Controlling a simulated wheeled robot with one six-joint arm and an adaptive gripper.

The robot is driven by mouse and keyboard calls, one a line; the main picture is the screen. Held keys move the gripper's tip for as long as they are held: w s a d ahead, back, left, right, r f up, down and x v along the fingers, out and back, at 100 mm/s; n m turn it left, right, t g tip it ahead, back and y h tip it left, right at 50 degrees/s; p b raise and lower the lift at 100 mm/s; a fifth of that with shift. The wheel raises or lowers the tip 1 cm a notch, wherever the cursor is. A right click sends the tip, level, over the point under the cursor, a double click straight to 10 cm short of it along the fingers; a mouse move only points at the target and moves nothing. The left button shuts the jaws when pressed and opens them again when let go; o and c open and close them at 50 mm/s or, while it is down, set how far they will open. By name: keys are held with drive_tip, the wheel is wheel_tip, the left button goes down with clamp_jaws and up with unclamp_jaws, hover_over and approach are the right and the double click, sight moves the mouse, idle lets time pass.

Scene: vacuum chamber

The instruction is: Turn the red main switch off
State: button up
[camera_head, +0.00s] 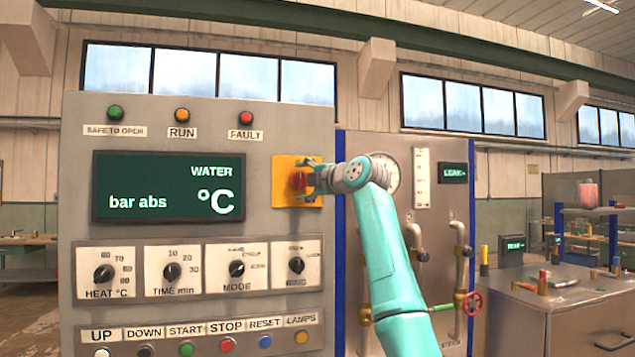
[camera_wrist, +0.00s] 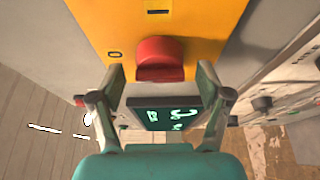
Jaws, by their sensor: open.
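The red main switch (camera_head: 298,181) is a red knob on a yellow plate (camera_head: 283,194) on the right part of the grey control panel. My gripper (camera_head: 307,178) is at the switch in the head view and partly covers it. In the wrist view, the red switch (camera_wrist: 160,60) stands out from the yellow plate (camera_wrist: 205,22), with a small mark on the plate at its left and a dark label above. My open gripper (camera_wrist: 160,82) has one finger on each side of the knob, with visible gaps. The head view does not clearly show the switch's position.
The panel carries a dark display (camera_head: 150,187), a row of rotary knobs (camera_head: 172,272) and a row of push buttons (camera_head: 186,348) below. To the right are a round gauge (camera_head: 386,172), pipes and a red valve wheel (camera_head: 473,303). A workbench (camera_head: 560,290) stands further right.

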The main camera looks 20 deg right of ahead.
drive_tip(key=v, duration=1.1)
drive_tip(key=shift+s, duration=0.1)
drive_tip(key=shift+f, duration=0.1)
